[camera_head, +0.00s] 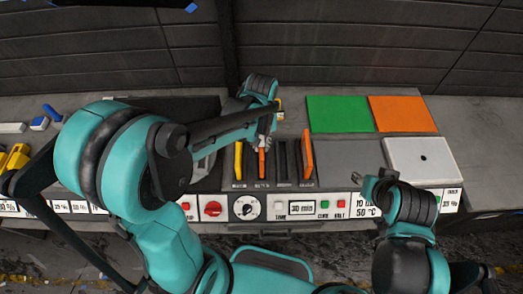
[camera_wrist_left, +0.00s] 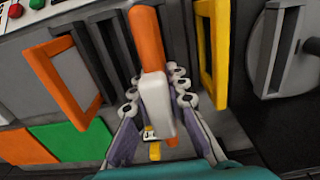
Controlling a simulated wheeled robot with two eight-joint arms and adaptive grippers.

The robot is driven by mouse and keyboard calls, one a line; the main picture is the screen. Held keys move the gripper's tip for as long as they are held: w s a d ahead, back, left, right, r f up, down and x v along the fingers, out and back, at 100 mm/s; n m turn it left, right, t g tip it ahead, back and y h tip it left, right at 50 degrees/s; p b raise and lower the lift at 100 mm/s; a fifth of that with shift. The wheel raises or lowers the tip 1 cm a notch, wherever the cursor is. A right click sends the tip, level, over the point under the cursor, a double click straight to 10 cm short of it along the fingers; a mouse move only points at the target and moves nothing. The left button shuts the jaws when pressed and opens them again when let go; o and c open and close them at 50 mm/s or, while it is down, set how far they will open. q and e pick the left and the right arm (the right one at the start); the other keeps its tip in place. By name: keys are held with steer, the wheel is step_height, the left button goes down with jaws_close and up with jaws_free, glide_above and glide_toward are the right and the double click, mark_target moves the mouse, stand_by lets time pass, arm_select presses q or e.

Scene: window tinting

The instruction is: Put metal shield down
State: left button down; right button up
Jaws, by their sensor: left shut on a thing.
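My left gripper (camera_head: 263,137) is over the slotted rack on the bench. In the left wrist view its fingers (camera_wrist_left: 158,97) are shut on the light-grey grip of an orange piece (camera_wrist_left: 146,38), which I take to be the metal shield. The orange part (camera_head: 262,163) also shows in the head view, in line with a rack slot; whether it is seated cannot be told. A yellow frame (camera_head: 238,160) stands on one side, and another orange frame (camera_head: 307,155) stands past dark slots. My right gripper (camera_head: 377,184) is apart from the rack, its jaw state unclear.
Green (camera_head: 340,114) and orange (camera_head: 401,114) squares lie on the bench behind the rack. A white plate with a dark hole (camera_head: 420,162) is at the right. A control panel with dials (camera_head: 247,208) and buttons runs along the front. The grey area (camera_head: 345,152) right of the rack is clear.

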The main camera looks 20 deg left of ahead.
arm_select(q)
steer(key=shift+w+a+f, duration=0.1)
steer(key=shift+w+f, duration=0.25)
steer(key=shift+w, duration=0.05)
steer(key=shift+f+b, duration=0.5)
steer(key=shift+f, duration=1.35)
steer(key=shift+s, duration=0.1)
steer(key=shift+f, duration=0.25)
steer(key=c, duration=1.5)
jaws_free()
steer(key=shift+r, duration=0.1)
steer(key=shift+r, duration=0.1)
